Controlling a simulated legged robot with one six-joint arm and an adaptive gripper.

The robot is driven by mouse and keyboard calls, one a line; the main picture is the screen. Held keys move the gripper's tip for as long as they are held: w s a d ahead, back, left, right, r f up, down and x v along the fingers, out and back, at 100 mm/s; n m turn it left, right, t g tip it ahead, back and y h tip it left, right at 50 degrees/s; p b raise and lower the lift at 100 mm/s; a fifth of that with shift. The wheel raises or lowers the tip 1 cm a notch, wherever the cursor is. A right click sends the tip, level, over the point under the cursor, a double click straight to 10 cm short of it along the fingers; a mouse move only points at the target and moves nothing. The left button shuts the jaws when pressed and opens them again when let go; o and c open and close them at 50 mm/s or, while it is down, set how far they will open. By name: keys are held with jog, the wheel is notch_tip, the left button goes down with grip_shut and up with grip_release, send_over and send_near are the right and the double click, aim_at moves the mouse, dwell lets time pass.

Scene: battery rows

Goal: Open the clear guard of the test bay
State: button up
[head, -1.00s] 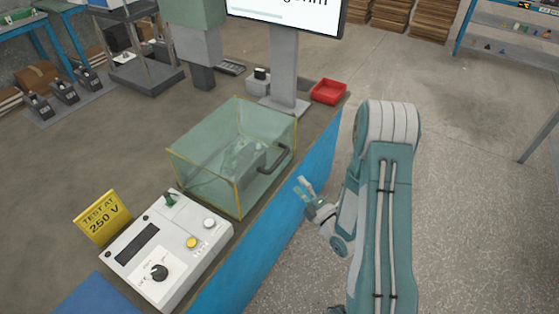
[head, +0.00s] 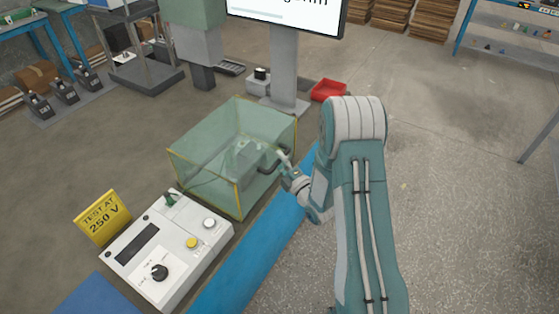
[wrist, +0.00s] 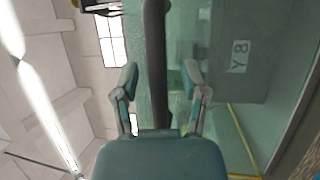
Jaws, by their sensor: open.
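The clear guard (head: 205,165) is a greenish see-through box with yellow edges on the bench, and it stands closed over a grey block. A dark bar handle (head: 272,163) is on its right-hand side. My gripper (head: 284,163) is at that side, close to the handle. In the wrist view the handle (wrist: 154,60) runs upright between the two open fingers of my gripper (wrist: 162,85), with gaps on both sides. The guard wall (wrist: 215,115) is beyond it, and a label on the grey block shows through.
A white control box (head: 170,250) with a knob and buttons stands in front of the guard, beside a yellow "TEST AT 250 V" sign (head: 102,218). A red tray (head: 328,91) and a screen stand (head: 284,75) are behind. Open floor lies to the right.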

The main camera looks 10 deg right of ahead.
grip_shut()
